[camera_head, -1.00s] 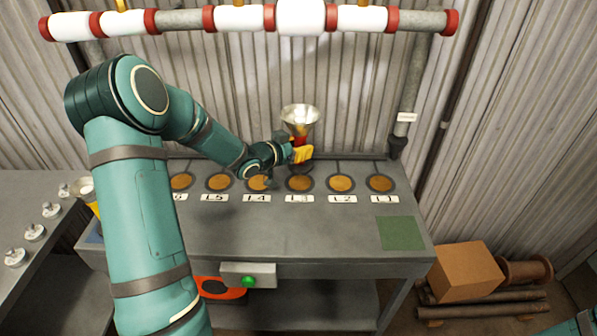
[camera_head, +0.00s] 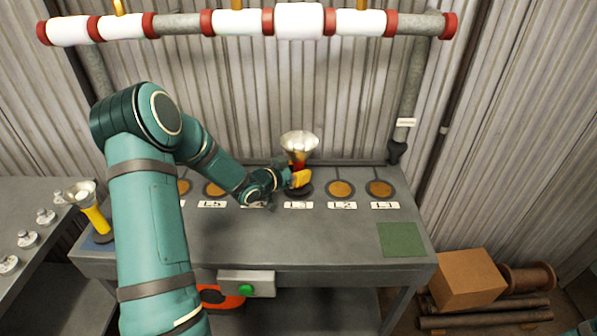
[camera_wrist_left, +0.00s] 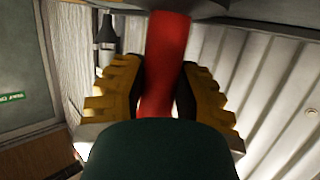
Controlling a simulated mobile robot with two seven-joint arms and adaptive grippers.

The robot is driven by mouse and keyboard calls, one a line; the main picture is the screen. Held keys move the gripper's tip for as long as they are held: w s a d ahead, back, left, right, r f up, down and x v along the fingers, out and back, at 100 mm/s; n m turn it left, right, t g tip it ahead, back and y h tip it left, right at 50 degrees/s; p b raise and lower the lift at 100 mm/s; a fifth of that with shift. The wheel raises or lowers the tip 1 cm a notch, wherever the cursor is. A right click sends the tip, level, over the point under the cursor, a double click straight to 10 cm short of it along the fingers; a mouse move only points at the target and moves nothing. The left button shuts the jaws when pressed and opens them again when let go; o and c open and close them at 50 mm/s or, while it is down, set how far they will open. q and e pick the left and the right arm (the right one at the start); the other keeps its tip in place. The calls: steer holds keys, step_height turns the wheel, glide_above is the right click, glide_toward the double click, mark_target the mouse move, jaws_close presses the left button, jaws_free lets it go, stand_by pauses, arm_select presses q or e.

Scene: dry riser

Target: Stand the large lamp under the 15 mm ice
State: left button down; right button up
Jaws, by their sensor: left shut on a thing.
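My left gripper (camera_head: 299,179) is shut on the red stem of a lamp with a wide silver reflector (camera_head: 299,143). The red stem (camera_wrist_left: 165,70) shows between the yellow fingers in the left wrist view. The lamp is upright, and its dark base covers the round spot behind the L3 label (camera_head: 298,205). It looks down on the bench there, but I cannot tell if it bears fully. The thickest white ice sleeve (camera_head: 300,20) on the pipe is above that spot. A yellow-stemmed lamp (camera_head: 95,218) stands at the bench's left end.
The grey bench (camera_head: 300,240) has free spots at L2 (camera_head: 341,189) and L1 (camera_head: 380,189), and a green square (camera_head: 401,239) at right. A green button box (camera_head: 246,284) is on its front. A side table with small parts (camera_head: 28,238) stands left.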

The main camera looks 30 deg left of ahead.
arm_select(q)
steer(key=c, duration=0.8)
jaws_free()
steer(key=shift+f, duration=0.1)
steer(key=shift+o, duration=0.2)
steer(key=shift+r, duration=0.3)
steer(key=p+v, duration=0.2)
steer(key=v, duration=1)
steer(key=shift+f, duration=0.15)
